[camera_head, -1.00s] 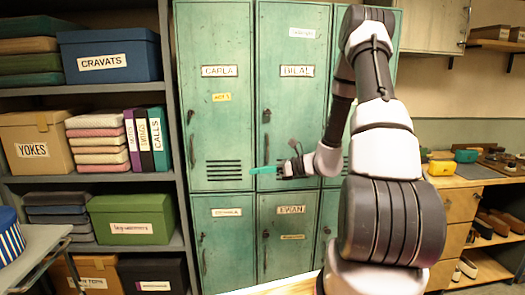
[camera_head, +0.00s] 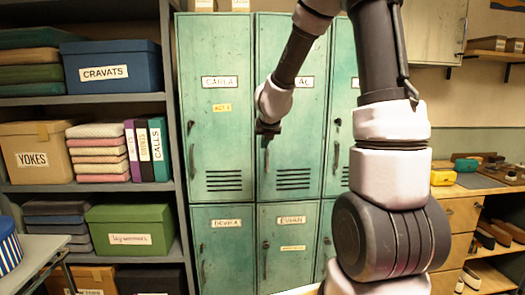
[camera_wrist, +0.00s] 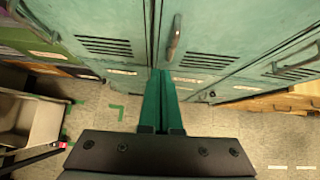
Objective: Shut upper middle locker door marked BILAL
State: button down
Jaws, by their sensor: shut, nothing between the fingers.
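The upper middle locker door (camera_head: 292,140) is green, with vents low down and a handle near its left edge. Its white name label (camera_head: 305,82) is partly covered by my arm, so the full name is not readable. The door looks flush with its neighbours, though a small gap cannot be ruled out. My gripper (camera_wrist: 161,73) is shut and empty, its green fingers together in the wrist view. In the head view its dark body is in front of the door's left edge, by the handle (camera_wrist: 174,38). Contact with the door cannot be told.
The upper left locker (camera_head: 216,130) marked CARLA and the lower middle locker (camera_head: 288,245) look shut. Shelves with boxes (camera_head: 110,62) stand left. A bench with drawers (camera_head: 458,215) stands right. The wrist view shows floor below and a grey bin (camera_wrist: 28,120) at left.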

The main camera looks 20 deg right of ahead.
aim_at(260, 152)
jog(key=x, duration=0.4)
jog(key=w+r+x, duration=0.1)
jog(key=x, duration=0.7)
jog(key=shift+w+d+r, duration=0.15)
jog(key=shift+w+r, duration=0.15)
jog(key=shift+r, duration=0.1)
jog(key=shift+w, duration=0.35)
jog(key=shift+w, duration=0.85)
jog(key=shift+w+d+r, duration=0.15)
jog(key=shift+r, duration=0.05)
